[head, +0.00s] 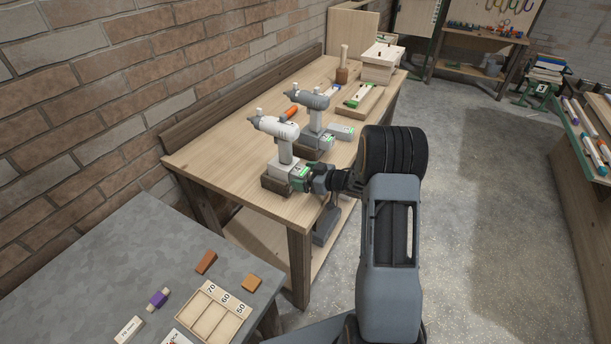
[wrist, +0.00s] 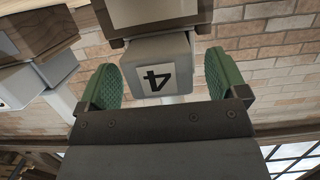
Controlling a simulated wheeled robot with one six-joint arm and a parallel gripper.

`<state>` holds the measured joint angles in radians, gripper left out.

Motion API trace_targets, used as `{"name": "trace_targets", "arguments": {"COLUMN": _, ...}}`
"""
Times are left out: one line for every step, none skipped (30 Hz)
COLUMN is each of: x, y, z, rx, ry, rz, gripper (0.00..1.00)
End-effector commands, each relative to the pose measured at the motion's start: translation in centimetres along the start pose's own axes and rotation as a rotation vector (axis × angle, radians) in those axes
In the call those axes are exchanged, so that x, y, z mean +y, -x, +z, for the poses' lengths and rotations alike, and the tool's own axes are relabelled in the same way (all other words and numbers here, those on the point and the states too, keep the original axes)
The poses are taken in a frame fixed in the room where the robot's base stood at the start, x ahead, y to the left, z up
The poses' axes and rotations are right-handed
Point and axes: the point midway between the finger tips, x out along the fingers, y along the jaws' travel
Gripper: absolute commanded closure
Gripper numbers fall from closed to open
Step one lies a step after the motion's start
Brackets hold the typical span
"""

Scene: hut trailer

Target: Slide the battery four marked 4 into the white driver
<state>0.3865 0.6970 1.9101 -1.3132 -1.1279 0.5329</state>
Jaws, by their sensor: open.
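The white driver (head: 277,128) stands upright at the near edge of the wooden bench, its foot in a brown block stand (head: 272,185). The battery marked 4 (wrist: 182,48) is a pale grey block with a black 4 on a white label, upside down in the wrist view. It sits at the driver's foot, against the brown stand, and looks lined up with the driver's base; how deep it is in, I cannot tell. My gripper (wrist: 163,80) is open, its green pads on either side of the battery with small gaps. The head view shows my gripper (head: 304,178) at the driver's foot.
A grey driver (head: 314,101) stands in another stand just behind, with a loose grey battery (head: 341,131) beside it. Farther back are a mallet (head: 342,70) and a wooden box (head: 382,62). A grey table (head: 120,260) with a divided tray is in front. A brick wall is left.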

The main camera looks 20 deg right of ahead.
Motion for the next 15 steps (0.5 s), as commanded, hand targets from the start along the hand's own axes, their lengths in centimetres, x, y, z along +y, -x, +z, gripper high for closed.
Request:
{"name": "trace_targets", "arguments": {"x": 0.0, "y": 0.2, "z": 0.0, "rx": 0.0, "ry": 0.0, "rz": 0.0, "gripper": 0.09}}
{"name": "trace_targets", "arguments": {"x": 0.0, "y": 0.3, "z": 0.0, "rx": 0.0, "ry": 0.0, "rz": 0.0, "gripper": 0.09}}
{"name": "trace_targets", "arguments": {"x": 0.0, "y": 0.5, "z": 0.1, "rx": 0.0, "ry": 0.0, "rz": 0.001, "gripper": 0.09}}
{"name": "trace_targets", "arguments": {"x": 0.1, "y": 0.7, "z": 0.1, "rx": 0.0, "ry": 0.001, "rz": 0.001, "gripper": 0.09}}
{"name": "trace_targets", "arguments": {"x": 0.1, "y": 0.8, "z": 0.1, "rx": 0.0, "ry": 0.001, "rz": 0.001, "gripper": 0.09}}
{"name": "trace_targets", "arguments": {"x": 0.1, "y": 1.1, "z": 0.2, "rx": 0.0, "ry": 0.0, "rz": 0.002, "gripper": 0.09}}
{"name": "trace_targets", "arguments": {"x": 0.1, "y": 1.3, "z": 0.2, "rx": 0.0, "ry": 0.0, "rz": 0.002, "gripper": 0.09}}
{"name": "trace_targets", "arguments": {"x": 0.1, "y": 1.5, "z": 0.3, "rx": 0.0, "ry": 0.0, "rz": 0.002, "gripper": 0.09}}
{"name": "trace_targets", "arguments": {"x": 0.1, "y": 1.7, "z": 0.4, "rx": 0.0, "ry": -0.001, "rz": 0.002, "gripper": 0.09}}
{"name": "trace_targets", "arguments": {"x": 0.1, "y": 1.9, "z": 0.4, "rx": 0.0, "ry": -0.001, "rz": 0.002, "gripper": 0.09}}
{"name": "trace_targets", "arguments": {"x": 0.1, "y": 2.1, "z": 0.5, "rx": 0.0, "ry": -0.001, "rz": 0.002, "gripper": 0.09}}
{"name": "trace_targets", "arguments": {"x": 0.1, "y": 2.3, "z": 0.5, "rx": 0.0, "ry": -0.001, "rz": 0.001, "gripper": 0.09}}
{"name": "trace_targets", "arguments": {"x": 0.1, "y": 2.5, "z": 0.6, "rx": 0.001, "ry": 0.0, "rz": 0.001, "gripper": 0.09}}
{"name": "trace_targets", "arguments": {"x": 0.1, "y": 2.7, "z": 0.6, "rx": 0.001, "ry": 0.0, "rz": 0.001, "gripper": 0.09}}
{"name": "trace_targets", "arguments": {"x": 0.1, "y": 3.0, "z": 0.6, "rx": 0.001, "ry": 0.0, "rz": 0.001, "gripper": 0.09}}
